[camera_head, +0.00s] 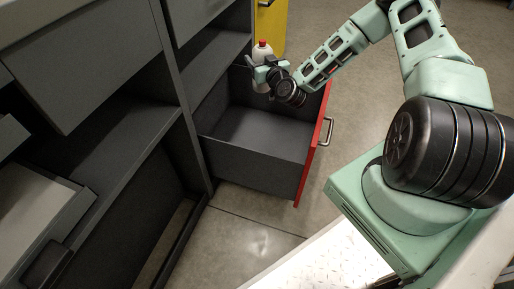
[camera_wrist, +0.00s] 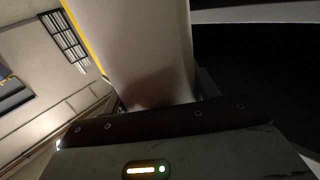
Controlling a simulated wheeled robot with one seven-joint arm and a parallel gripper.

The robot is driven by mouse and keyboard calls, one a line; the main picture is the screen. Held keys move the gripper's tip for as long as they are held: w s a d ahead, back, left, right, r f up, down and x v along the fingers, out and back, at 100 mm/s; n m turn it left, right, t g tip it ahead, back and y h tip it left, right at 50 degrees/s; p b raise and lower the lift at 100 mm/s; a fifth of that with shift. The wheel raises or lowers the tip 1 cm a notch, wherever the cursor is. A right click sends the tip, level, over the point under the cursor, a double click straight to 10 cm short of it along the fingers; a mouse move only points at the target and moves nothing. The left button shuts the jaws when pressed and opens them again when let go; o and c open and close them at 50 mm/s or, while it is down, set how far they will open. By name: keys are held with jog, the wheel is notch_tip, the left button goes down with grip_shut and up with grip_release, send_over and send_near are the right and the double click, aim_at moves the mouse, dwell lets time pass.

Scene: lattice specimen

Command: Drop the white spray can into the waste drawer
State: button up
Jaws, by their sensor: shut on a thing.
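The white spray can (camera_head: 261,54) has a red cap and stands roughly upright in my gripper (camera_head: 262,72). My gripper is shut on it. The waste drawer (camera_head: 255,150) is pulled open, dark grey inside with a red front; its visible floor looks empty. In the head view, the can and gripper appear over the far end of the drawer; their exact height above it is hard to tell. In the wrist view the can's pale body (camera_wrist: 140,50) fills the upper middle, and the fingertips are mostly hidden.
A dark grey cabinet with open shelves (camera_head: 110,150) stands left of the drawer. The drawer's red front (camera_head: 314,145) carries a metal handle (camera_head: 327,131). A yellow panel (camera_head: 271,28) stands behind the can. Concrete floor (camera_head: 240,235) is clear in front.

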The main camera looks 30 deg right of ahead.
notch_tip(320, 180, down, 2)
jog(key=shift+b, duration=0.5)
jog(key=shift+r, duration=0.1)
jog(key=o, duration=1.1)
jog(key=s+a+p, duration=0.2)
jog(key=s+p, duration=0.2)
jog(key=s, duration=1.3)
jog(key=shift+s, duration=0.15)
jog(key=shift+a, duration=0.1)
